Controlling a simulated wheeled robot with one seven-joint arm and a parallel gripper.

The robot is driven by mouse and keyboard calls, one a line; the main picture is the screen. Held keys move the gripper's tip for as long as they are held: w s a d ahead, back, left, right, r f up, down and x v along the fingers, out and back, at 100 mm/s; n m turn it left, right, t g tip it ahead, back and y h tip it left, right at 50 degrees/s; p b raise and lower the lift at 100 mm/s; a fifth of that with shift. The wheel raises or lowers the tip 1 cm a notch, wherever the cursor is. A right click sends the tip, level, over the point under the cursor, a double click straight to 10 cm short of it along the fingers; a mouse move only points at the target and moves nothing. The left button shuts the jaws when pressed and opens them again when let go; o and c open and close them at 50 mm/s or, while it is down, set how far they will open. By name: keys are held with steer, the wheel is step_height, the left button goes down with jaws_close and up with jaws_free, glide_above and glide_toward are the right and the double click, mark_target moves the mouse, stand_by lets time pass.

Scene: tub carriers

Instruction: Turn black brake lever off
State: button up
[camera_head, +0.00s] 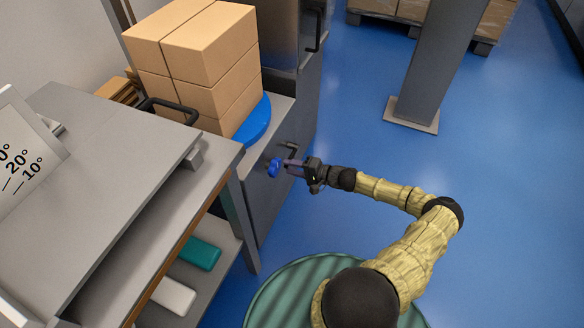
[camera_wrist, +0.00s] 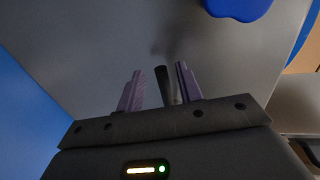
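The black brake lever (camera_wrist: 162,80) is a short dark rod in the wrist view. It stands between the two purple fingers of my gripper (camera_wrist: 160,70). The fingers are apart, with a clear gap on the left of the lever and a narrower one on the right. In the head view my gripper (camera_head: 288,165) is at the grey cabinet's side, and the fingers partly hide what is between them. A dark handle (camera_head: 290,148) shows just beyond the gripper; I cannot tell whether it is the same lever.
A blue knob (camera_head: 275,167) is close by the fingertips; it also shows in the wrist view (camera_wrist: 238,8). Stacked cardboard boxes (camera_head: 205,55) stand on a blue round plate (camera_head: 256,122) above. A grey bench (camera_head: 110,150) is at left. Blue floor (camera_head: 480,180) is clear at right.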

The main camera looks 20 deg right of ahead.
steer(key=p+v, duration=0.4)
steer(key=v, duration=1.3)
steer(key=shift+r, duration=0.1)
steer(key=s+a+r+n+g+h, duration=0.45)
steer(key=a+r+n+g, duration=0.2)
steer(key=a+g, duration=0.5)
steer(key=s+a+r+n+t+h, duration=0.1)
steer(key=s+a+r+h, duration=0.15)
steer(key=r, duration=0.55)
steer(key=s+a+r+t+h+p, duration=0.1)
steer(key=s+a+r+h, duration=0.2)
steer(key=r, duration=0.5)
steer(key=s+a+r+n+t+h, duration=0.15)
steer(key=a+r, duration=0.25)
steer(key=r, duration=0.4)
steer(key=w+p+v, duration=0.3)
steer(key=p+v, duration=0.9)
steer(key=w+r+p+v, duration=0.1)
steer(key=w+p+v, duration=0.2)
steer(key=p+v, duration=0.9)
steer(key=w+r+p+v, duration=0.1)
steer(key=w+p+v, duration=0.2)
steer(key=p+v, duration=0.9)
steer(key=shift+s+r+m+p, duration=0.3)
steer(key=shift+s+r+p, duration=0.25)
steer(key=shift+p, duration=0.5)
